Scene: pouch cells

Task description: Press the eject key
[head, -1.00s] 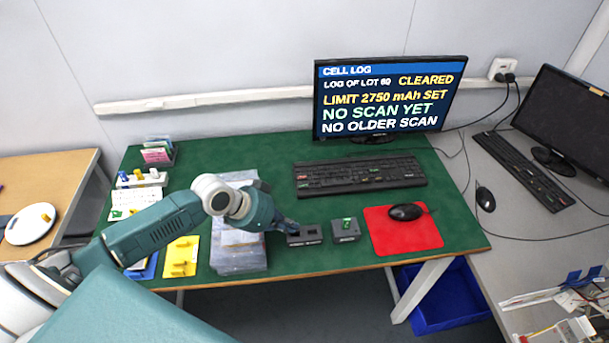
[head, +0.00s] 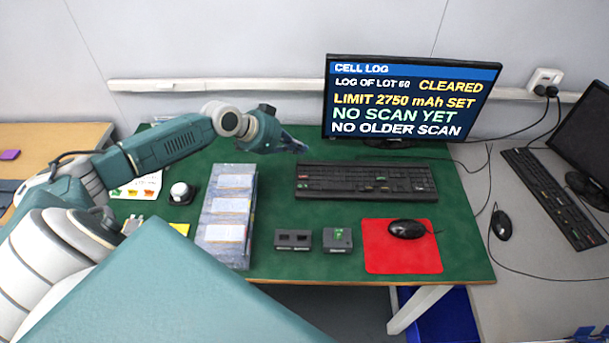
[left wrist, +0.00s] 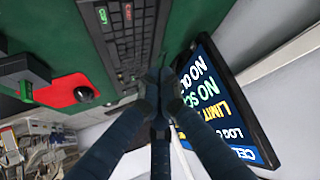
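A black keyboard (head: 365,181) lies on the green table in front of the monitor; it also shows in the left wrist view (left wrist: 130,40). It has a few coloured keys: a green one (left wrist: 103,15) and a red one (left wrist: 127,11) show in the left wrist view. Their lettering is too small to read, so I cannot tell which is the eject key. My left gripper (head: 301,147) is above the table beyond the keyboard's left back corner, apart from it. In the left wrist view its fingers (left wrist: 160,78) meet, with nothing between them. My right gripper is not in view.
The monitor (head: 412,100) reads "NO SCAN YET" and "NO OLDER SCAN". A two-slot dark box (head: 293,240), a dark box with a green part (head: 337,240), a red mat (head: 385,256) with a mouse (head: 406,229), and a grey-blue box (head: 229,205) stand nearby.

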